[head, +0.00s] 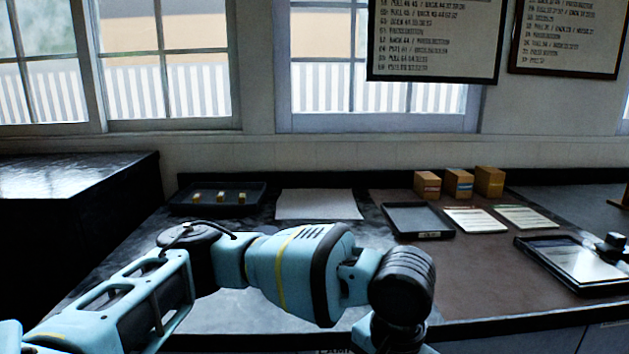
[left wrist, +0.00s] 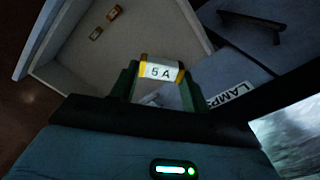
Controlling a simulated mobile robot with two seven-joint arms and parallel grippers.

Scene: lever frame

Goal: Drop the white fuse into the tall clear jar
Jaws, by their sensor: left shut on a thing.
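The white fuse (left wrist: 161,72), marked 5 A and with gold-coloured ends, is held in my left gripper (left wrist: 160,80) in the left wrist view. The fingers are shut on it, one at each side. The fuse is over or near an open pale drawer (left wrist: 60,73); the height between them is hard to judge. In the head view my left arm comes in from the left and bends down at the bottom edge, so its gripper is out of that picture. I see no tall clear jar in either view. My right gripper is not in view.
On the bench are a black tray (head: 186,211) with small yellow pieces, an empty tray (head: 415,220), cards (head: 475,220) and wooden boxes (head: 458,184).

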